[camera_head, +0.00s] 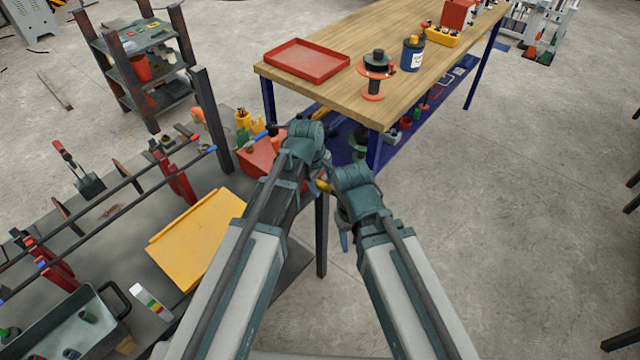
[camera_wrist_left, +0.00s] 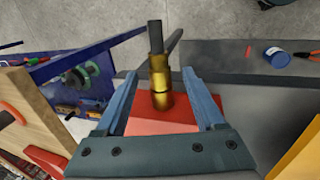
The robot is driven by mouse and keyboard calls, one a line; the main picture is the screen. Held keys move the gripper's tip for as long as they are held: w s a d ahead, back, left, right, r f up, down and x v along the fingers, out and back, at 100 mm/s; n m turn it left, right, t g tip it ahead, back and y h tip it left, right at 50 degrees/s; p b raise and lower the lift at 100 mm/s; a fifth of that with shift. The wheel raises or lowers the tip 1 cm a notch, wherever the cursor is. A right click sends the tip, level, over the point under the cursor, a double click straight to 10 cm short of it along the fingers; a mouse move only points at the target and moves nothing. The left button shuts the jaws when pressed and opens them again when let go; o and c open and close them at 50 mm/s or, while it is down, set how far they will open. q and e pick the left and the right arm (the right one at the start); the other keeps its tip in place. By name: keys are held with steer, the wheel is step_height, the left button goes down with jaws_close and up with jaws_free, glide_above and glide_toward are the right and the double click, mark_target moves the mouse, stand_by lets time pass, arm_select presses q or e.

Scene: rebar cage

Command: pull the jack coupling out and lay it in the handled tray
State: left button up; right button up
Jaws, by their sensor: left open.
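The jack coupling (camera_wrist_left: 160,82) is a brass-coloured sleeve on a dark rod in the left wrist view, in front of a red block (camera_wrist_left: 165,128). It stands between the two blue fingers of my left gripper (camera_wrist_left: 158,92), which is open, with gaps on both sides. In the head view the coupling (camera_head: 323,186) is a small yellow patch, mostly hidden by my left wrist. The handled tray (camera_head: 65,328) is a grey tray with a dark handle at the lower left, with several small green-marked parts in it. My right gripper (camera_head: 343,241) shows only a blue finger.
A yellow panel (camera_head: 197,236) lies on the grey bench between tray and grippers. Dark bars on red clamps (camera_head: 175,178) cross the bench. A wooden table (camera_head: 340,88) with a red tray (camera_head: 305,61) and spool (camera_head: 375,75) stands behind.

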arm_select(q)
steer(key=shift+w+f, duration=0.1)
steer(key=shift+f, duration=0.3)
steer(key=shift+d, duration=0.1)
jaws_close()
